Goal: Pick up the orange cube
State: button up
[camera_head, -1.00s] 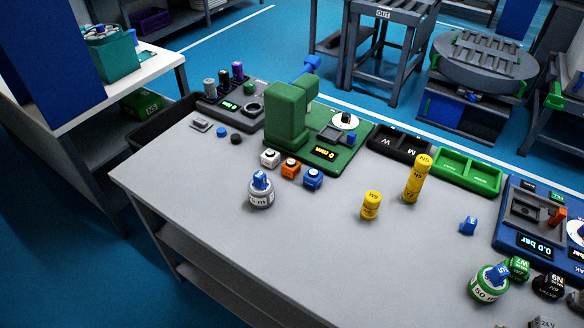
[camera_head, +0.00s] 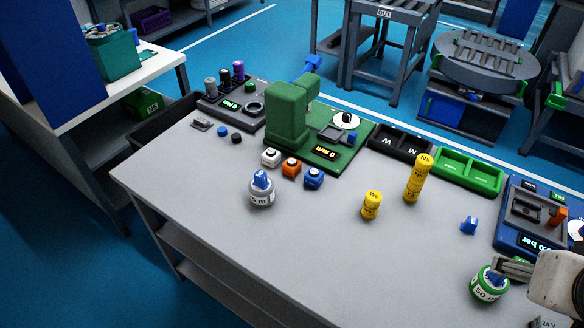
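The orange cube (camera_head: 291,167) sits on the grey table in front of the green machine, between a white cube (camera_head: 270,157) and a blue cube (camera_head: 313,178). It has a dark round mark on its top. My gripper (camera_head: 497,269) enters at the lower right, over the green-and-white weight-like piece (camera_head: 488,287), far from the orange cube. Its fingers are small and partly cut off, so I cannot tell whether it is open or shut, or whether it touches the piece.
A grey-white round piece with a blue top (camera_head: 262,192) stands in front of the cubes. The green machine (camera_head: 287,115) rises behind them. Yellow cylinders (camera_head: 372,204) and a yellow stack (camera_head: 415,180) stand to the right. The table's front left (camera_head: 200,220) is clear.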

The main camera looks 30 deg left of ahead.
jog(key=w+a+f+n+t+y, duration=0.2)
jog(key=w+a, duration=0.7)
jog(key=w, duration=0.5)
jog(key=w+a+f+n+y, duration=0.1)
jog(key=w+a+f+n, duration=0.15)
jog(key=w+a, duration=0.35)
jog(key=w+a+f+n+y, duration=0.1)
jog(key=w+a+f+y, duration=0.15)
jog(key=a, duration=0.55)
jog(key=n+y, duration=0.4)
jog(key=y, duration=0.2)
send_near(293, 163)
jog(key=shift+w+a+r+g, duration=0.15)
jog(key=shift+w+a+g, duration=0.05)
jog(key=shift+w+g, duration=0.25)
jog(key=shift+w+a, duration=0.1)
jog(key=shift+x, duration=1.15)
jog(key=shift+w+a, duration=0.1)
jog(key=shift+a, duration=0.05)
jog(key=shift+x, duration=2.4)
